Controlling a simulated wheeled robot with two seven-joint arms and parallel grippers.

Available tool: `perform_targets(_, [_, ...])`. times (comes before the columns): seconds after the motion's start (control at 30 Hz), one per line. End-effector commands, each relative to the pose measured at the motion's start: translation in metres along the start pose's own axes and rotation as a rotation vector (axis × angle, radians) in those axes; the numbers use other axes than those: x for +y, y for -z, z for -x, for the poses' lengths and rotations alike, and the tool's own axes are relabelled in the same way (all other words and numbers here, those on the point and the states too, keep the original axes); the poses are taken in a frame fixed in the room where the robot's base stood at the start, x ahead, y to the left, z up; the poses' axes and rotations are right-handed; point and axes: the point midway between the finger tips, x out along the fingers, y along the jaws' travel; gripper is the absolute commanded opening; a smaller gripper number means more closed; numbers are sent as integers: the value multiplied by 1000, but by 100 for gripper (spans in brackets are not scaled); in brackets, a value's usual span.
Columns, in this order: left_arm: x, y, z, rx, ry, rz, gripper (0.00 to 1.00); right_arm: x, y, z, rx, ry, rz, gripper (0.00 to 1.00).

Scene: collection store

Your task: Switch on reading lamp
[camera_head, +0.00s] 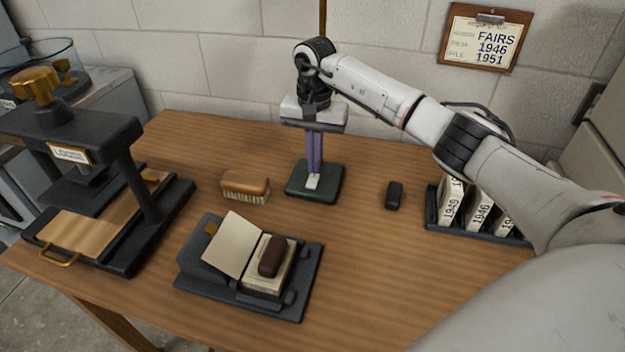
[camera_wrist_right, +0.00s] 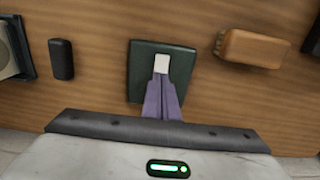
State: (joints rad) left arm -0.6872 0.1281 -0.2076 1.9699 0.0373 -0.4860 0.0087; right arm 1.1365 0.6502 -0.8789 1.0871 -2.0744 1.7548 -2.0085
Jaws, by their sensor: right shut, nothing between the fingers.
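The reading lamp's dark green square base (camera_head: 327,190) stands on the wooden table near the back wall, with a pale switch (camera_head: 313,182) on its front part. A thin brass-coloured stem (camera_head: 323,18) rises behind my arm; the lamp's head is out of view. My right gripper (camera_head: 313,170) points straight down over the base, shut and empty, with its purple fingers' tips at the switch. In the right wrist view the fingertips (camera_wrist_right: 161,76) meet the edge of the white switch (camera_wrist_right: 162,64) on the green base (camera_wrist_right: 139,70); I cannot tell whether they touch. My left gripper is not in view.
A wooden brush (camera_head: 246,186) lies left of the base and a small black object (camera_head: 394,195) lies right. A book cradle (camera_head: 250,290) is in front, a press (camera_head: 130,215) stands left, and a rack (camera_head: 480,228) with dated boxes stands right.

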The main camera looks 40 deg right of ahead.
Motion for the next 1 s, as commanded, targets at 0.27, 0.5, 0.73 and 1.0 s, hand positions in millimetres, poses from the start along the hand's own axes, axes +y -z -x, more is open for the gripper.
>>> perform_targets(0.27, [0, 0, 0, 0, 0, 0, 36, 0, 0, 0, 0, 0, 0, 0])
perform_targets(0.5, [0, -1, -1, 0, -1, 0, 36, 0, 0, -2, 0, 0, 0, 0])
perform_targets(0.73, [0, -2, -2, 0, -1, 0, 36, 0, 0, -5, 0, 0, 0, 0])
perform_targets(1.0, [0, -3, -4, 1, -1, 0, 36, 0, 0, -10, -1, -1, 0, 0])
